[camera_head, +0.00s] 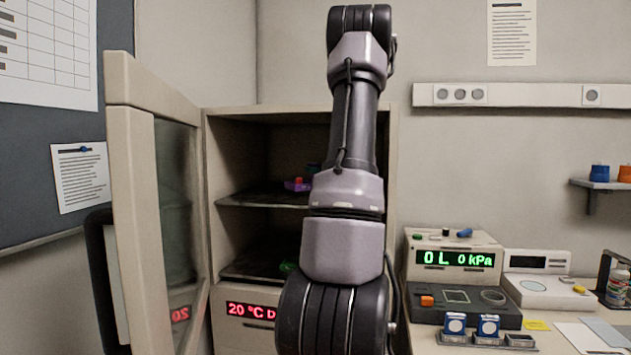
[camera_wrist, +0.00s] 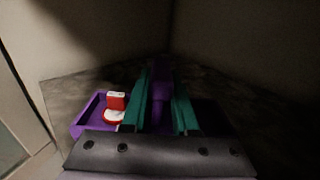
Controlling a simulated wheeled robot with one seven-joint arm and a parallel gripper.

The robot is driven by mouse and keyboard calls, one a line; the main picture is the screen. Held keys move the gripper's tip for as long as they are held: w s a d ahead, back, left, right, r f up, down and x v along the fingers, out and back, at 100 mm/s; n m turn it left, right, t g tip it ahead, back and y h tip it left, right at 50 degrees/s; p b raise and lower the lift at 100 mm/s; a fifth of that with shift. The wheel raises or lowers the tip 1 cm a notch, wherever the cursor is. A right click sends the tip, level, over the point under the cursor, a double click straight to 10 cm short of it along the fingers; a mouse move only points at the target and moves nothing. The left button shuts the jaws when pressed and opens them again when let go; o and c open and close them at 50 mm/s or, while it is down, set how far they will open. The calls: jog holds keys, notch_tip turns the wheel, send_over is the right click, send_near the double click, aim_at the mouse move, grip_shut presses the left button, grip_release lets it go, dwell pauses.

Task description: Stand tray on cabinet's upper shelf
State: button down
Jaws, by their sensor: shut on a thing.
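The cabinet (camera_head: 209,230) stands open, with an upper shelf (camera_head: 238,198) and a lower level inside. The purple tray (camera_head: 293,187) shows just above the upper shelf, partly hidden behind my arm. In the wrist view the tray (camera_wrist: 84,122) has a red and white object (camera_wrist: 115,108) at its left side. My gripper (camera_wrist: 162,92), with teal fingers, is shut on a purple upright part in the middle of the tray. The tray is inside the cabinet; I cannot tell whether its underside touches the shelf. My gripper is hidden in the head view.
The glass cabinet door (camera_head: 130,200) is swung open at the left. A small green thing (camera_head: 288,266) lies on the lower level, partly hidden. A bench at the right holds a display device (camera_head: 455,258) and a rack with two blue-and-white containers (camera_head: 488,325).

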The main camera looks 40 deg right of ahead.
jog(key=shift+w+d, duration=0.55)
jog(key=shift+d, duration=0.15)
jog(key=shift+f, duration=1.7)
jog(key=shift+f, duration=0.15)
jog(key=c, duration=0.7)
grip_release()
